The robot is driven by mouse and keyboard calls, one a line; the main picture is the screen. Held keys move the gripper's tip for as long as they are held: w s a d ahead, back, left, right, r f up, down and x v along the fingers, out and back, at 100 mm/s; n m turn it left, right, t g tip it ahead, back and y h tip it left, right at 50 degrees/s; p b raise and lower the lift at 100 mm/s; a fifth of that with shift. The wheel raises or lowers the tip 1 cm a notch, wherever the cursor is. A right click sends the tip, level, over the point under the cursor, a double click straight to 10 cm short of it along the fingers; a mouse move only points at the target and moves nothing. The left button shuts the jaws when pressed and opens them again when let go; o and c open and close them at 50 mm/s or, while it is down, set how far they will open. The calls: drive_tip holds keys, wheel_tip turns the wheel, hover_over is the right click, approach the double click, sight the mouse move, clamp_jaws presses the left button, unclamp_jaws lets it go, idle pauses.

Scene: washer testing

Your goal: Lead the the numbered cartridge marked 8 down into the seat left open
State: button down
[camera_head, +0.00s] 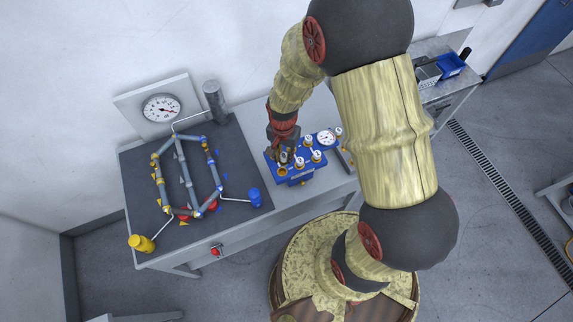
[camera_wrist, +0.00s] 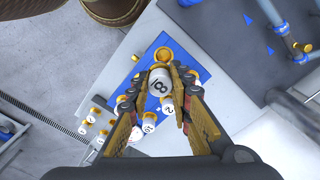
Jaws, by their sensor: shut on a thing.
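The white cartridge marked 8 (camera_wrist: 160,83) is between the fingers of my gripper (camera_wrist: 163,77), which is shut on it. In the head view my gripper (camera_head: 283,148) is over the left part of the blue block (camera_head: 295,177). A yellow-ringed open seat (camera_wrist: 163,55) shows just beyond the cartridge in the wrist view; it is at the block's front left in the head view (camera_head: 282,171). The cartridge looks offset from this seat, and its lower end is hidden. Other numbered white cartridges, one marked 2 (camera_wrist: 168,107), stand in the block, partly covered by my fingers.
Several yellow-based pieces (camera_wrist: 92,119) stand beside the block. A small gauge (camera_head: 326,138) is at the block's right end. Left on the bench is a dark mat (camera_head: 140,185) with a pipe loop (camera_head: 181,160) and a large dial (camera_head: 161,108). A blue bin (camera_head: 451,64) is farther right.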

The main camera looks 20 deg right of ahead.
sight(282, 163)
drive_tip(key=shift+w+a, duration=0.25)
drive_tip(key=shift+a, duration=0.25)
drive_tip(key=shift+d+f+b, duration=0.3)
drive_tip(key=shift+f+b, duration=0.05)
drive_tip(key=shift+f, duration=0.05)
drive_tip(key=shift+a+f+b, duration=0.1)
drive_tip(key=shift+f+b, duration=1.55)
drive_tip(key=shift+f, duration=0.85)
drive_tip(key=shift+f, duration=0.1)
drive_tip(key=shift+f+b, duration=1.4)
drive_tip(key=shift+f, duration=0.3)
drive_tip(key=c, duration=1.5)
unclamp_jaws()
drive_tip(key=shift+c, duration=0.2)
